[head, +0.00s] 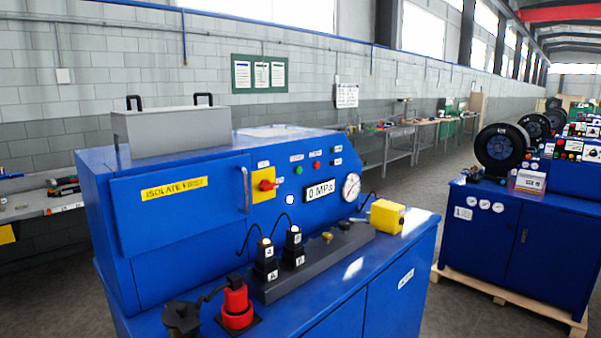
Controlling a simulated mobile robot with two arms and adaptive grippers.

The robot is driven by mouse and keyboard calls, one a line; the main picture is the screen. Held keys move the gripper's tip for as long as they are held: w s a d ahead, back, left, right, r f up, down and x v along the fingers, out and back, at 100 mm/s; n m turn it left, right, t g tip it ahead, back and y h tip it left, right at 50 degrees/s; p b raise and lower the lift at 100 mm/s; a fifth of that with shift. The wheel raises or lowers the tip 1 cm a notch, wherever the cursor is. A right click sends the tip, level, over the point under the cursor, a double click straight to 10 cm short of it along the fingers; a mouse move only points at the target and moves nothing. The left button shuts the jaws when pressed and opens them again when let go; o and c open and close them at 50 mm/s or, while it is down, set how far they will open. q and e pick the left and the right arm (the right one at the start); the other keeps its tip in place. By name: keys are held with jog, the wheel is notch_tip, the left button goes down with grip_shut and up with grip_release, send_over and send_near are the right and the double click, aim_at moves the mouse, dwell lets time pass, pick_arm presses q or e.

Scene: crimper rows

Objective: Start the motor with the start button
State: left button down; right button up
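A blue machine cabinet (170,255) stands in front of me with a sloped control panel. On the panel are a green button (298,170) and a red button (317,165) side by side, with small labels above them too small to read. Left of them is a red rotary switch (266,185) on a yellow plate; I cannot tell its position for sure. A display (320,190) reads 0 MPa, and a round gauge (351,187) sits to its right. Neither of my grippers is in view.
On the ledge below the panel are a dark block (318,262) with black connectors, a red fitting (236,304), a black part (181,318) and a yellow box (387,217). A door marked ISOLATE FIRST (174,190) is shut. Another blue cabinet (500,235) stands right, across an aisle.

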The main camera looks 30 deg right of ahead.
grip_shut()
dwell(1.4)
